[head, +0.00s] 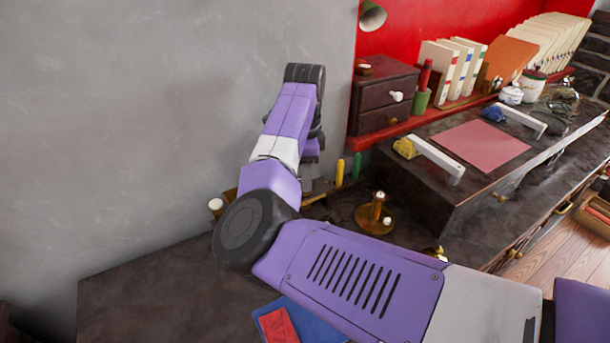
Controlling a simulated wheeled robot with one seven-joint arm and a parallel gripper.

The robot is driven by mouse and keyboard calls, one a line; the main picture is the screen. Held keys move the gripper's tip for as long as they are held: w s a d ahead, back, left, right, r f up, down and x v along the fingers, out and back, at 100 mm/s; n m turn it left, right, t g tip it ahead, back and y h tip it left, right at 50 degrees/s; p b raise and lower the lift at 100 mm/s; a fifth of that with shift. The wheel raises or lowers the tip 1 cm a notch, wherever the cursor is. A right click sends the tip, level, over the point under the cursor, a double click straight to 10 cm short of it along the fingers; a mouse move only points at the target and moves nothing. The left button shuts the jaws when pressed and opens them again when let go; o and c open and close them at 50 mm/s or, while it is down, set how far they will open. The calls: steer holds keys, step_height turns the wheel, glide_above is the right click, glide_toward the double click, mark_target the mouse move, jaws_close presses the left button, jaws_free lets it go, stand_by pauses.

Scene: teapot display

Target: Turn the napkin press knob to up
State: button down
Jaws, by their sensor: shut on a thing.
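My gripper (309,183) points down behind my forearm, low by the back wall. Only its grey upper part shows, and my forearm and wrist cover much of it. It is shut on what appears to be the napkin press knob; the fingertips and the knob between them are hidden. A brass-coloured fitting (324,198) shows just right of the gripper, probably part of the napkin press. A white round end (216,204) on a brass part shows left of my elbow. The knob's turn cannot be seen.
A yellow post (340,172) and a green post (357,166) stand just right of the gripper. A brass stand with a round base (375,219) is farther right. A dark drawer box (382,98) sits on the red shelf. A blue book (318,322) lies in front.

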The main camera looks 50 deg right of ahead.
steer(key=shift+p, duration=0.3)
steer(key=shift+s+r+n+p, duration=0.1)
steer(key=shift+r+n+p, duration=0.15)
steer(key=shift+n+p, duration=0.8)
steer(key=n+p, duration=0.2)
steer(key=p, duration=0.2)
steer(key=n+p, duration=1.2)
steer(key=n, duration=0.2)
steer(key=shift+f+n+p, duration=0.15)
steer(key=shift+n+p, duration=0.15)
steer(key=shift+n, duration=0.05)
steer(key=n+p, duration=0.2)
steer(key=n, duration=0.3)
steer(key=shift+n, duration=0.3)
steer(key=shift+f, duration=0.1)
